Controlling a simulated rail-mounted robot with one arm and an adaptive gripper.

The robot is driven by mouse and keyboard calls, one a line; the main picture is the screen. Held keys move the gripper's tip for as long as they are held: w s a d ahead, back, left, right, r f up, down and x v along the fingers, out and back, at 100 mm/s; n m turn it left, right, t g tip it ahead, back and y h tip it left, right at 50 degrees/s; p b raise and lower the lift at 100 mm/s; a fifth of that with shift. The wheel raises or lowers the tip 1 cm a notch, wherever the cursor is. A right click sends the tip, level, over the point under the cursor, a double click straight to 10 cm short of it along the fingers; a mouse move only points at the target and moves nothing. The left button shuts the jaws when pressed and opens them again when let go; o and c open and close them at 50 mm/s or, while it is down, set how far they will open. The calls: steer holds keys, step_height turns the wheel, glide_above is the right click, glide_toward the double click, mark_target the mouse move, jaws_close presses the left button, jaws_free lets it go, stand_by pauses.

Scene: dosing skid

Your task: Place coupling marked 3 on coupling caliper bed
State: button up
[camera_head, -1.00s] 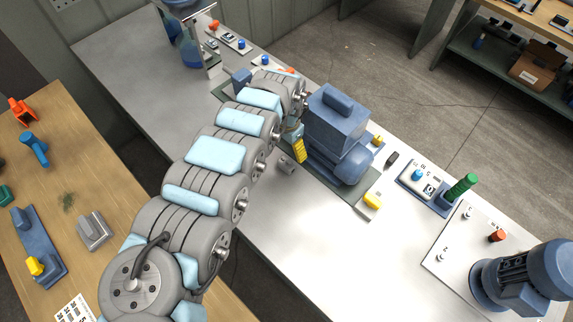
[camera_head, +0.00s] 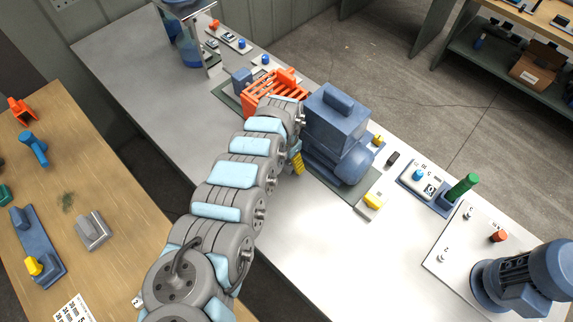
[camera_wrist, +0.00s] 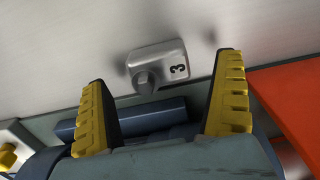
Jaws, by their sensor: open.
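A small grey metal coupling marked 3 (camera_wrist: 158,63) with a round stub lies on the bright metal surface in the wrist view. My gripper (camera_wrist: 163,72) is open, its two yellow ribbed fingers to either side of the coupling in the picture. No contact shows, and the gap in depth is hard to judge. In the head view my arm hides the coupling, and one yellow finger (camera_head: 297,164) shows beside the blue pump. I cannot tell surely which fixture is the coupling caliper bed; a blue fixture with a yellow knob (camera_head: 37,247) lies on the wooden table at left.
The blue pump (camera_head: 337,130) and an orange guard (camera_head: 276,90) stand close to my gripper. The guard also shows in the wrist view (camera_wrist: 290,105). A green cylinder (camera_head: 463,187) and blue motor (camera_head: 525,280) stand at right. The bench front between is clear.

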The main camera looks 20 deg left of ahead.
steer(key=shift+f, duration=0.9)
steer(key=shift+c, duration=0.3)
steer(key=c, duration=1.3)
